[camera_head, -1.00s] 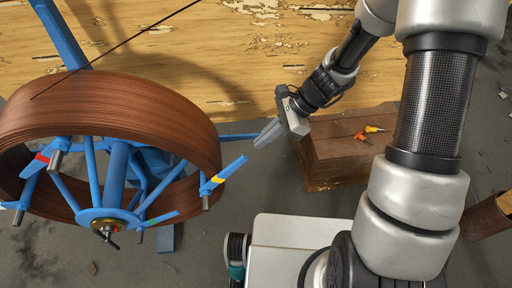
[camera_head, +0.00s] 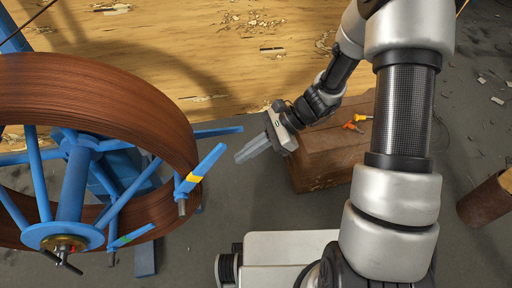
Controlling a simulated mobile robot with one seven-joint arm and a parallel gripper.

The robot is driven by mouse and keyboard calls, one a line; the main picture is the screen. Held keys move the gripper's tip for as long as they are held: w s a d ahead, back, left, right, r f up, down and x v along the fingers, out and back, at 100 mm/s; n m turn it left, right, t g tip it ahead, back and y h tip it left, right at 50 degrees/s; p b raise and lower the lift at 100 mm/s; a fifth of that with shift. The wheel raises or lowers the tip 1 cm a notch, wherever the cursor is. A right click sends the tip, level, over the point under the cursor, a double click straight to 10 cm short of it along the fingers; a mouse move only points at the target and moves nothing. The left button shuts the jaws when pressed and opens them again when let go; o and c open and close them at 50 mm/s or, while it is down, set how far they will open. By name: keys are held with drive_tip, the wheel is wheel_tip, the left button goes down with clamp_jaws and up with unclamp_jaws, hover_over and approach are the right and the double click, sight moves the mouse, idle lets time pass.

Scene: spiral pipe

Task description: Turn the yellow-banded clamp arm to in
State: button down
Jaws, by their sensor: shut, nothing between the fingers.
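The yellow-banded clamp arm (camera_head: 199,172) is a blue bar with a yellow band, on the right side of the reel. It slants up and to the right, its tip standing out past the brown coil (camera_head: 130,85). A metal pin hangs under its lower end. The blue spoked reel (camera_head: 62,232) carries the coil and is cut off by the left edge. My gripper (camera_head: 240,158) is to the right of the clamp arm, apart from it. Its grey fingers are shut and empty, pointing left and slightly down in the picture.
Another blue bar (camera_head: 217,132) stands out behind the coil, close to my gripper. A wooden box (camera_head: 335,150) with orange-handled tools stands beyond my gripper. A rusty pipe (camera_head: 487,203) is at the right.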

drive_tip(key=a, duration=0.3)
drive_tip(key=s+a, duration=0.1)
drive_tip(key=a, duration=0.1)
drive_tip(key=shift+s+a+r+b, duration=0.1)
drive_tip(key=shift+a+r+b, duration=0.05)
drive_tip(key=shift+r+b, duration=0.15)
drive_tip(key=shift+r, duration=0.1)
wheel_tip(320, 180, up, 6)
drive_tip(key=t+h+p, duration=0.1)
drive_tip(key=h+p, duration=0.4)
drive_tip(key=p, duration=0.7)
hover_over(200, 165)
drive_tip(key=shift+s+a+p, duration=0.2)
drive_tip(key=shift+a+p, duration=0.4)
drive_tip(key=shift+a, duration=0.55)
